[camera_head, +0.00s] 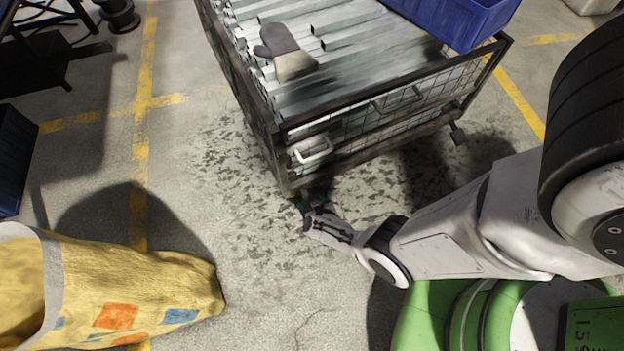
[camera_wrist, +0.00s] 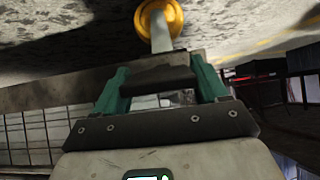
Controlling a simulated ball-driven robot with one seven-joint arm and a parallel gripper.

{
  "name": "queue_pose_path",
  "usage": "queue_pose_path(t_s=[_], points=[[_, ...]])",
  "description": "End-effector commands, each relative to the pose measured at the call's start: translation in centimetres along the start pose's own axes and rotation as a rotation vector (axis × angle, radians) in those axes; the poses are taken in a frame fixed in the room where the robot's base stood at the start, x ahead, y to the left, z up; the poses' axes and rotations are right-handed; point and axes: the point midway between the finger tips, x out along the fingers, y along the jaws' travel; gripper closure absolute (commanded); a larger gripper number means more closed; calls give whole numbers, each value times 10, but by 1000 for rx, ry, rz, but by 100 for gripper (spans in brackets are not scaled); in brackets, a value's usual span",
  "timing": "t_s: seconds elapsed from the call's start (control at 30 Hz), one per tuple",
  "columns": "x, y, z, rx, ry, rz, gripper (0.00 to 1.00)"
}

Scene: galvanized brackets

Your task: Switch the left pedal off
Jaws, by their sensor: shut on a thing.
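The wire-sided cart (camera_head: 345,112) stands in the upper middle of the head view, its near left corner close to my arm. My gripper (camera_head: 304,205) is low at that corner, just above the floor. In the wrist view my gripper (camera_wrist: 160,72) has its two teal fingers apart, shut on a dark part between them at the cart's bottom frame. A yellow caster wheel (camera_wrist: 174,13) with a grey piece (camera_wrist: 161,36) shows just beyond the fingers. The left pedal cannot be told clearly from the dark part; my gripper hides the corner in the head view.
Metal profiles, a grey glove (camera_head: 287,55) and a blue crate (camera_head: 458,20) lie on the cart. A yellow sack (camera_head: 120,290) lies at lower left, and a dark blue bin (camera_head: 14,160) stands at the left edge. Floor between sack and cart is clear.

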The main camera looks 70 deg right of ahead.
Motion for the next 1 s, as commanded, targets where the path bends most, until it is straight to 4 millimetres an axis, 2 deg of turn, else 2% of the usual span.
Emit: queue_pose_path(t_s=[1.0], points=[[-4, 0, -12, 1, -169, -1, 82]])
